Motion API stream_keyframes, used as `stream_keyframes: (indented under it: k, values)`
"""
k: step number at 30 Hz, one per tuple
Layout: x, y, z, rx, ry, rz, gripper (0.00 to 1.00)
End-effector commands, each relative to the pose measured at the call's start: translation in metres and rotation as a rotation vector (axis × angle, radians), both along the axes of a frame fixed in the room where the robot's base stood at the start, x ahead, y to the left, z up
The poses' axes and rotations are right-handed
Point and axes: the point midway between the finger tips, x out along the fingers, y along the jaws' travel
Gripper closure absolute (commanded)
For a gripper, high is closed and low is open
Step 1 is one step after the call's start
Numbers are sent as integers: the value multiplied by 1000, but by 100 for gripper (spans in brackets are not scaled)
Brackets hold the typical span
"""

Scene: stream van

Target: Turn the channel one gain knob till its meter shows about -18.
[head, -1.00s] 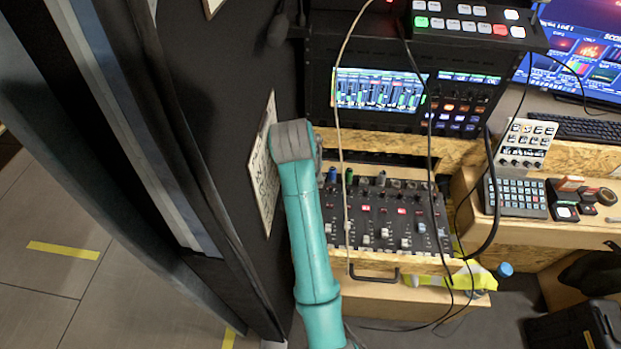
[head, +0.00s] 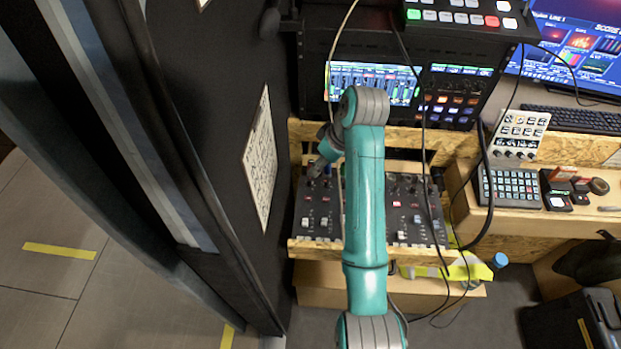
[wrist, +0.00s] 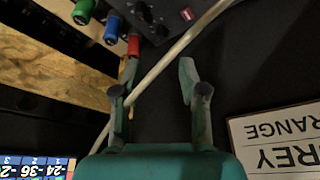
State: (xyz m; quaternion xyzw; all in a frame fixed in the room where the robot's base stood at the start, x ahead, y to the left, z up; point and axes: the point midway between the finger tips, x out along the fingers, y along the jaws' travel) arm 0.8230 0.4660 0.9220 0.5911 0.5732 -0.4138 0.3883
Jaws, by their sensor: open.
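The mixer (head: 320,225), a black panel with rows of small knobs, faders and red displays, lies below the rack. My gripper (wrist: 158,68) is open and empty, and in the head view it (head: 319,165) is over the panel's upper left corner. In the wrist view a red-capped piece (wrist: 134,45) is close to the left fingertip; I cannot tell if they touch. Small dark knobs (wrist: 144,12) show on the panel edge beyond. I cannot tell which is the channel one gain knob. The meter screen (head: 372,80) shows green bars; its reading is too small to tell.
A pale cable (wrist: 180,50) crosses the gripper's opening in the wrist view. Blue (wrist: 112,28) and green (wrist: 83,10) capped pieces stand beside the red one. A dark wall with a white sign (head: 261,165) is close on the left. A dark cable (head: 421,120) hangs before the rack.

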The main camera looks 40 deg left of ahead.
Motion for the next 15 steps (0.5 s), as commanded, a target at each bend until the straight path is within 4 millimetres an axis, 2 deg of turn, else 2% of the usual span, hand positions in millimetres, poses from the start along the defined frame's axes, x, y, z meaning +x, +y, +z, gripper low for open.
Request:
stream_keyframes:
  k: [3,8,15]
  values:
    - [3,-4,4,21,-9,95,58]
    - [3,-2,0,30,-12,135,58]
    - [1,11,-33,28,-11,133,58]
